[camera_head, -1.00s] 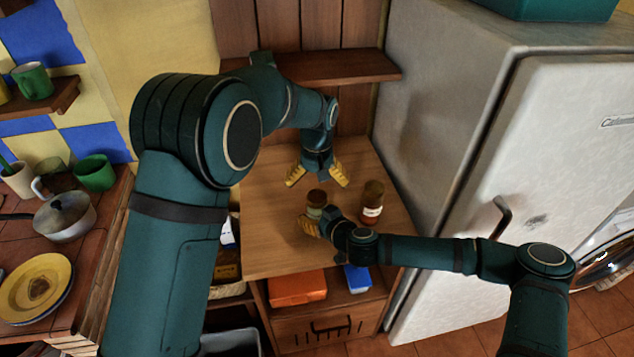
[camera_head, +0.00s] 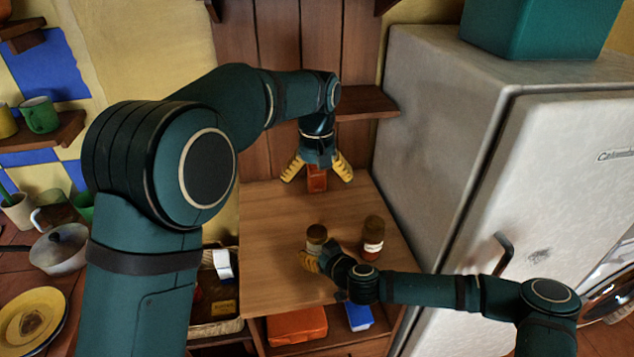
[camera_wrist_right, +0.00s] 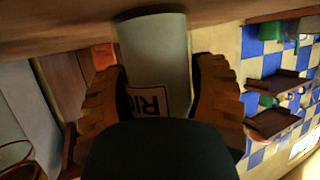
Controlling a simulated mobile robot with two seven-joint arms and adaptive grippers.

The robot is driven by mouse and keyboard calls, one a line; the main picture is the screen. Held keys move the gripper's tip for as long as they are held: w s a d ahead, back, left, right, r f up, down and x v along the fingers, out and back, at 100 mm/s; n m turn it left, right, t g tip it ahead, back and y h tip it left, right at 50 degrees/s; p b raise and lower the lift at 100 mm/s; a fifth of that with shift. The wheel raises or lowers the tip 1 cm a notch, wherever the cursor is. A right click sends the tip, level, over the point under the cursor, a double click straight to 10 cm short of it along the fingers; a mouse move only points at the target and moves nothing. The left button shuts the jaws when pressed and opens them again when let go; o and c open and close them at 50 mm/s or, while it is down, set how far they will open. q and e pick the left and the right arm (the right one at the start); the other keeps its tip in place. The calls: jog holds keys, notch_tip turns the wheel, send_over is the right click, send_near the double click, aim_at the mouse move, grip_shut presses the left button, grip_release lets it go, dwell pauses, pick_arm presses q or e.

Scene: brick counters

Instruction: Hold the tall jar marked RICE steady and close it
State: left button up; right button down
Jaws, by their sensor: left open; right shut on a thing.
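The RICE jar (camera_wrist_right: 155,50) shows in the right wrist view as a pale cylinder with the letters "RI" on its label. My right gripper (camera_wrist_right: 160,95) is shut around it, one yellow finger on each side. In the head view the jar (camera_head: 316,234) stands on the wooden counter with a brown top; I cannot tell whether that is a lid. My right gripper (camera_head: 311,261) is at its near side. My left gripper (camera_head: 318,170) is open, pointing down, behind and above the jar. A reddish-brown object (camera_head: 317,182) shows between its fingers.
A second brown-topped jar (camera_head: 373,238) with a pale label stands right of the held one. The fridge (camera_head: 440,130) borders the counter (camera_head: 270,225) on the right. A wooden shelf (camera_head: 365,103) is behind. The counter's left part is clear.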

grip_release()
jog(key=v, duration=1.2)
jog(key=shift+d, duration=0.1)
